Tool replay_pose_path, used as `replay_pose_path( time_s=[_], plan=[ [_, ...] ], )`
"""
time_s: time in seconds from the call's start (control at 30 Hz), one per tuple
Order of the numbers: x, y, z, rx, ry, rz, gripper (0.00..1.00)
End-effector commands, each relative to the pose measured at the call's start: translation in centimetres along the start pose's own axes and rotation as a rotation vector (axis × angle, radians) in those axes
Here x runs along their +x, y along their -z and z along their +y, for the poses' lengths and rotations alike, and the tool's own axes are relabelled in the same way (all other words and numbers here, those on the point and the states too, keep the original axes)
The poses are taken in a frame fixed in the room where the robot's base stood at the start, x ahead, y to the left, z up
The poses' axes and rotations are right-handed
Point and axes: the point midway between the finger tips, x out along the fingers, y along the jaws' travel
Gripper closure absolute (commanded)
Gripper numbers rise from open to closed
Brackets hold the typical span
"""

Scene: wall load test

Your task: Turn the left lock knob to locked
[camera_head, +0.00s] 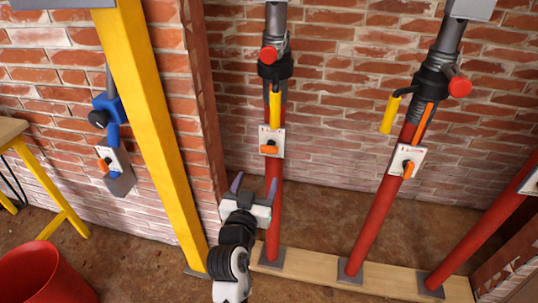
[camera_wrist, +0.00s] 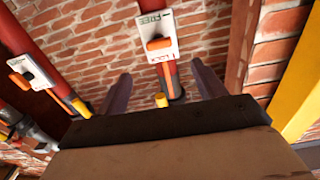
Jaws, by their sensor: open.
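Several white lock plates with orange knobs show in the head view. The leftmost red post (camera_head: 273,215) carries one plate (camera_head: 277,137), its orange knob (camera_head: 269,149) lying roughly crosswise. The same knob shows in the wrist view (camera_wrist: 159,44), where the picture looks turned over. My gripper (camera_head: 254,186) is just below and left of this plate in the head view. Its fingers are spread, with nothing between them, and apart from the knob. In the wrist view my gripper (camera_wrist: 162,86) points towards the red post.
Another red post with a plate and upright-tilted orange knob (camera_head: 408,168) stands to the right. A yellow column (camera_head: 155,120) rises left of my gripper. A wooden floor beam (camera_head: 315,271) runs under the posts. A red bucket (camera_head: 45,275) and table (camera_head: 12,128) are far left.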

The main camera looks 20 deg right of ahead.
Motion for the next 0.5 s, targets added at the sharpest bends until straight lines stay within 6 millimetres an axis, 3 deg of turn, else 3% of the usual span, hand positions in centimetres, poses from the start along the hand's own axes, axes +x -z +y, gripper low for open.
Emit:
replay_pose_path(
  time_s=[0.17,0.5],
  plan=[
    [1.7,0.1,0.3,0.0,-0.009,-0.004,0.31],
    [8.8,0.2,0.3,0.0,-0.007,-0.002,0.31]
  ],
)
